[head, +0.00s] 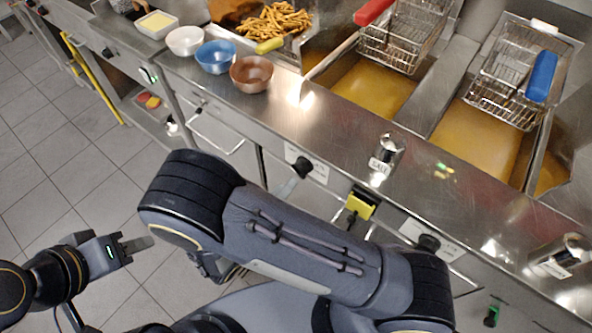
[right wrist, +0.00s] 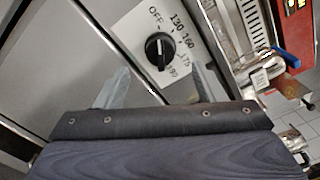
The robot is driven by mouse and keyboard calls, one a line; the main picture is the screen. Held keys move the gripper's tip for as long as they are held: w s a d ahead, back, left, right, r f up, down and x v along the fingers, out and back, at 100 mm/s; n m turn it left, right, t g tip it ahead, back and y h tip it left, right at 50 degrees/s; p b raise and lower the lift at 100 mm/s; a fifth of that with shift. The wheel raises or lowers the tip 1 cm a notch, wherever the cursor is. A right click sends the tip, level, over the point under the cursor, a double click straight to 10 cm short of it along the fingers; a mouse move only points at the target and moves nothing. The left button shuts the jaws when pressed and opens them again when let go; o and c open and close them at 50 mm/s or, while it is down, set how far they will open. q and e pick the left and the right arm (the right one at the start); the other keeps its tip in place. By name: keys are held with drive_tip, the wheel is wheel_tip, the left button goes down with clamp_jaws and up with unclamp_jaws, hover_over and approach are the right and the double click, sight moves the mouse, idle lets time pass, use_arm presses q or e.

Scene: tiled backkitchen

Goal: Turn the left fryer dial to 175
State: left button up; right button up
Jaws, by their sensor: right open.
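The left fryer dial (head: 302,165) is a black knob on a white label on the fryer's front panel. A second dial (head: 428,243) sits further right. In the right wrist view a black dial (right wrist: 159,50), apparently the left one, has marks OFF, 130, 160, 175 and 190 around it. I cannot tell for certain where its pointer stands. My right gripper (right wrist: 160,86) is open and empty, its fingers apart and short of the dial. My left gripper (head: 137,245) is over the floor at left, seen edge-on, away from the dials.
A salt shaker (head: 385,155) stands on the counter edge above the dials. Baskets with red (head: 372,11) and blue (head: 541,76) handles sit over the oil. White, blue (head: 215,57) and brown bowls stand further left. Tiled floor is clear at left.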

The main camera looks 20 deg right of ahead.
sight(297, 172)
drive_tip(key=x, duration=0.6)
drive_tip(key=shift+d+p, duration=0.2)
drive_tip(key=shift+p, duration=0.15)
drive_tip(key=shift+c, duration=0.3)
drive_tip(key=c, duration=0.9)
